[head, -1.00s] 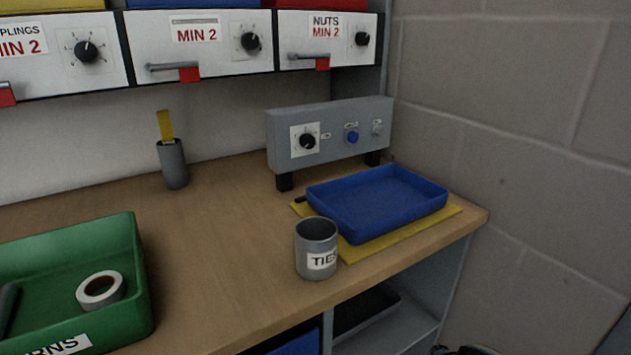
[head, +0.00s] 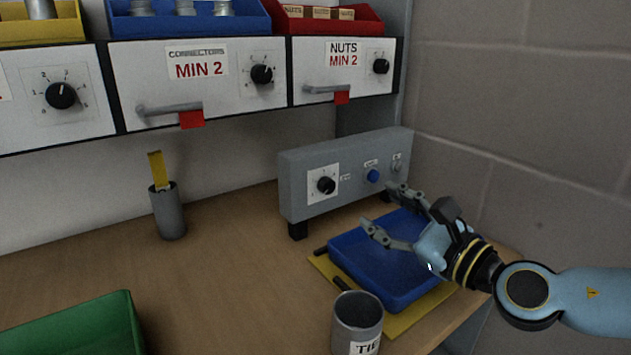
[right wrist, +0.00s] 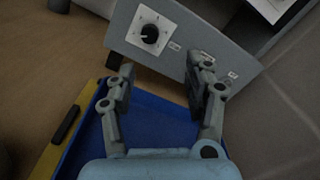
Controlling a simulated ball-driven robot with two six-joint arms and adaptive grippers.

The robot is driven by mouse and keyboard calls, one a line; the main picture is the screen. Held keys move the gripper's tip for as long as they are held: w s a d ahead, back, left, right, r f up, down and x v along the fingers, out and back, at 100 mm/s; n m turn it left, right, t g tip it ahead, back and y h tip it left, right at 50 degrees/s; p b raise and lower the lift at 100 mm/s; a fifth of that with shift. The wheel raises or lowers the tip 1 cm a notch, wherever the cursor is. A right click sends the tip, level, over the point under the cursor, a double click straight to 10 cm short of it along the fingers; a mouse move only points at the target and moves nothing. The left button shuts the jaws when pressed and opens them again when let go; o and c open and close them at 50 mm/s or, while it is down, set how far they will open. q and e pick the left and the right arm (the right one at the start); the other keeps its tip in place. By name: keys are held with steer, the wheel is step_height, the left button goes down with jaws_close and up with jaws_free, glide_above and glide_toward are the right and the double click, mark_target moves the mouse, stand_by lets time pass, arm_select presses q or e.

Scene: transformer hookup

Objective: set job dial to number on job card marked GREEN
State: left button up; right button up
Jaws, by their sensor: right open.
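The grey control box (head: 345,180) stands at the back right of the bench. Its black dial (head: 326,185) sits on a white plate at the left of its face; it also shows in the right wrist view (right wrist: 149,34). The number it points at is too small to read. A blue button (head: 373,176) is to its right. My right gripper (head: 384,210) is open and empty above the blue tray, in front of the box and apart from the dial. In the right wrist view its fingers (right wrist: 160,75) point at the box. I cannot make out a job card marked GREEN. My left gripper is out of view.
The blue tray (head: 345,262) rests on a yellow mat (head: 405,318). A grey TIES cup (head: 358,325) stands in front. A grey holder (head: 168,212) with a yellow strip is at left, a green tray (head: 80,325) at front left. Drawers (head: 205,75) with dials hang above.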

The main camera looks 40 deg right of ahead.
mark_target(330, 188)
steer(key=w+n, duration=0.1)
steer(key=w, duration=0.2)
steer(key=w+y, duration=0.1)
steer(key=w, duration=0.2)
steer(key=w+n, duration=0.1)
steer(key=w, duration=0.3)
steer(key=shift+a+f+n+p, duration=0.15)
steer(key=shift+f+n+p, duration=0.15)
steer(key=shift+p, duration=0.1)
steer(key=shift+w, duration=0.6)
steer(key=c, duration=0.4)
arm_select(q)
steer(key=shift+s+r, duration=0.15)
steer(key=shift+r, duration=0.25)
arm_select(e)
jaws_close()
